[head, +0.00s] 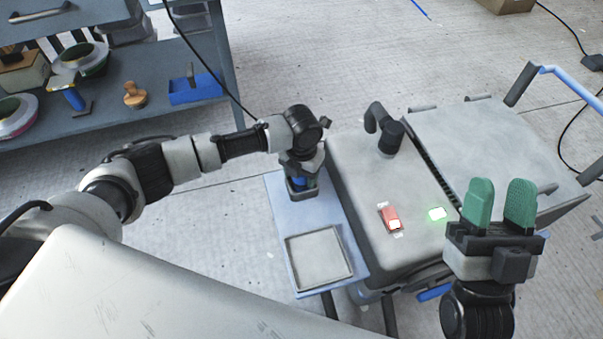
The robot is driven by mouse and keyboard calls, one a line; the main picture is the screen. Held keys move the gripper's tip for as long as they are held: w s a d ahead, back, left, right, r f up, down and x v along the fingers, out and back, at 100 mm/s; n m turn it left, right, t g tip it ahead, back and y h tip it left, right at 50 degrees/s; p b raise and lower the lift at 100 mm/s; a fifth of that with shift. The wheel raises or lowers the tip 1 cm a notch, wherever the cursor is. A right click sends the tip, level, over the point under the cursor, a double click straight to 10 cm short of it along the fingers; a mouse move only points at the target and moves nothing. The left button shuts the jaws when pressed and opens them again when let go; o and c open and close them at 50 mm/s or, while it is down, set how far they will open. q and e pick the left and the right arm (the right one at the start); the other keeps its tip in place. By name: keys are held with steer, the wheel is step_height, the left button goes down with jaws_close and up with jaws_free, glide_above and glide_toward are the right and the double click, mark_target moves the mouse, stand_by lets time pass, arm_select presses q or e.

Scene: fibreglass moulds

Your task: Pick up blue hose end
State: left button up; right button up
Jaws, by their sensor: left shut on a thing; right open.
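My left gripper (301,190) points down over the far end of the light-blue side shelf, left of the grey mould case. It is shut on a small blue thing (302,182), mostly hidden by the gripper; I cannot tell whether this is the blue hose end. My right gripper (499,205), with green finger pads, is open and empty at the right, its fingers pointing up the picture. A blue piece (435,292) shows low under the case's front edge, partly hidden.
The grey case (350,170) carries a black elbow fitting (388,135), a red device (390,217) and a green-lit switch (437,214). A square tray (318,258) lies on the shelf (283,215). A workbench (150,100) stands back left; a flat panel (480,145) is at right.

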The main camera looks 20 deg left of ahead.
arm_select(q)
steer(key=shift+r+p, duration=0.3)
steer(key=shift+r, duration=0.45)
step_height(320, 180, up, 7)
steer(key=p, duration=0.3)
steer(key=shift+r, duration=0.6)
arm_select(e)
steer(key=w+d+f+g+h, duration=0.1)
steer(key=w+f+g+h, duration=0.2)
steer(key=f+g, duration=0.7)
steer(key=shift+w+f+h, duration=0.15)
steer(key=shift+w+h, duration=0.25)
